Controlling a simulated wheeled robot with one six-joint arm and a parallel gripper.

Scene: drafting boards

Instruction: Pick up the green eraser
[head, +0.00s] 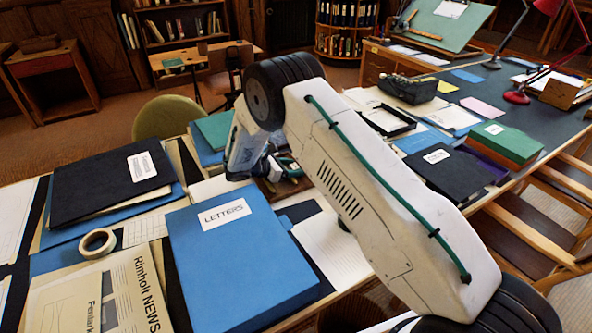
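I cannot make out a green eraser in the head view; it may be hidden behind my arm or too small to tell. My arm reaches across the desk from the lower right, and its wrist bends down over the middle of the desk. My gripper (283,168) is low there, mostly hidden by my own arm. Its fingertips are not clear, and I cannot tell whether it is open or holds anything. A small brown wooden object, partly hidden, lies beside it.
A blue LETTERS box (238,252) stands in front. A black folder (113,184), a tape roll (97,243) and a newspaper (100,292) lie left. A green box (502,143), a dark binder (437,172) and a red lamp (517,97) stand right. Clear desk surface is scarce.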

